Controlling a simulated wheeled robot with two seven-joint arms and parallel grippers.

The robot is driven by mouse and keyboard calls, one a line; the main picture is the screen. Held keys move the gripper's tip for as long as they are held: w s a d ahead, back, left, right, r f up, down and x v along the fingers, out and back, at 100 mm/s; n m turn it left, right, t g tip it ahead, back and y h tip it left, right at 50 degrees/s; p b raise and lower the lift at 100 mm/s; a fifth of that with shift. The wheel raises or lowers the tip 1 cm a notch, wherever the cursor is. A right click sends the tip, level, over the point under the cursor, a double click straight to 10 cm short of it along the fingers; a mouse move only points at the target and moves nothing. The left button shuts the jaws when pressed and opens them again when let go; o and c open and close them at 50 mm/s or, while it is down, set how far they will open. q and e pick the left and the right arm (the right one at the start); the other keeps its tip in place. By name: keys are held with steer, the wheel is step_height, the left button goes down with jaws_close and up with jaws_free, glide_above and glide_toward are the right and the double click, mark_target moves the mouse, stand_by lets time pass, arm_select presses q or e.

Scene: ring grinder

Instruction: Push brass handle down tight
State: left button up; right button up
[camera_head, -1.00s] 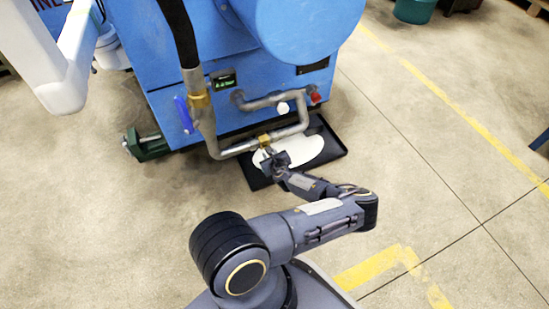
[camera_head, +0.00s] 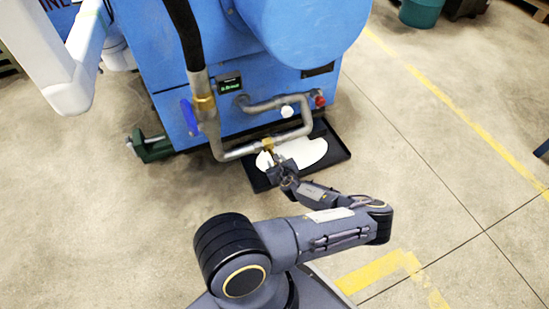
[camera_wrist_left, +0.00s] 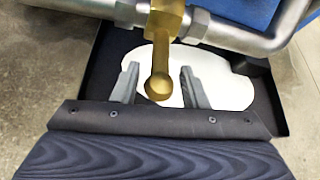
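The brass handle (camera_wrist_left: 158,82) hangs from a brass valve body on the grey pipe, its rounded end towards me in the left wrist view. In the head view the brass valve (camera_head: 267,145) sits on the low pipe, with the handle partly hidden by my gripper. My left gripper (camera_wrist_left: 159,70) is open, with one finger on each side of the handle and a visible gap on both sides. It also shows small below the valve in the head view (camera_head: 274,164). My right gripper is not in view.
A black tray (camera_head: 340,155) with a white puddle (camera_head: 306,152) lies under the pipe. The blue machine (camera_head: 165,80) stands behind, with a blue lever (camera_head: 189,117) and a red knob (camera_head: 319,101). The floor to the right is clear.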

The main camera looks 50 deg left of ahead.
arm_select(q)
steer(key=shift+v, duration=1.95)
